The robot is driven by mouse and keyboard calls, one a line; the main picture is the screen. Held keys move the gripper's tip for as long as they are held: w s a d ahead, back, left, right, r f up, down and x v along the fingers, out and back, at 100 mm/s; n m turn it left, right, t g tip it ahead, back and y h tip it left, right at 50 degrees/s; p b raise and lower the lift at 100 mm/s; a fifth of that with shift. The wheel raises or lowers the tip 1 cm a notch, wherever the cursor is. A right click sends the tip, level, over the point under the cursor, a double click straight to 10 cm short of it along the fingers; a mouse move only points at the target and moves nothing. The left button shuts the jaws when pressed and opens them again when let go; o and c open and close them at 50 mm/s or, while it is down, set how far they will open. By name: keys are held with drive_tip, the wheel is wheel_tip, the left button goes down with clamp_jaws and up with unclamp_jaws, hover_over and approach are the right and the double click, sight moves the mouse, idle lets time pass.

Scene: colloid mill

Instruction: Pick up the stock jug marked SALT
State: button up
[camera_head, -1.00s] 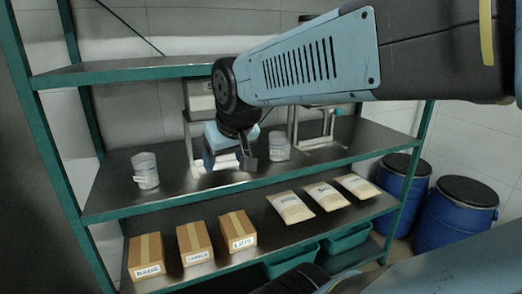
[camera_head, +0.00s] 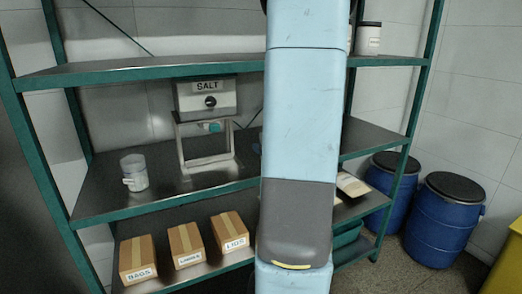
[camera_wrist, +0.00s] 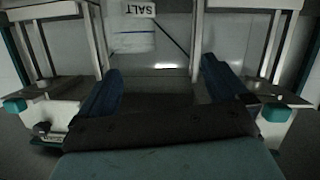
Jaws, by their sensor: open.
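In the wrist view, a white tag reading SALT (camera_wrist: 138,9) shows upside down at the top. A pale white body (camera_wrist: 132,38) with a faint line across it sits directly below the tag in the picture; I cannot tell for sure that it is the stock jug. My gripper (camera_wrist: 163,88) is open, its two blue fingers apart, with nothing seen between them. The pale body is beyond the fingertips. In the head view my arm crosses the middle, and my gripper does not show there.
In the head view, a SALT dispenser (camera_head: 206,98) stands on the middle shelf, with a clear jug (camera_head: 134,172) to its left. White tubs (camera_head: 368,39) stand at the upper shelf's right. Boxes (camera_head: 186,245) are below. Blue drums (camera_head: 452,215) stand on the floor at right.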

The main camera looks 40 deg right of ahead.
drive_tip(key=s+d+f+m+t+y, duration=0.1)
drive_tip(key=s+d+f+t, duration=0.2)
drive_tip(key=s+d+f, duration=0.25)
drive_tip(key=shift+t, duration=0.3)
drive_tip(key=x, duration=1.3)
drive_tip(key=shift+w+a+r, duration=0.2)
drive_tip(key=shift+w+r, duration=0.1)
drive_tip(key=shift+w, duration=0.05)
drive_tip(key=shift+c, duration=0.2)
drive_tip(key=c, duration=1)
drive_tip(key=shift+c, duration=0.2)
drive_tip(key=shift+r, duration=0.1)
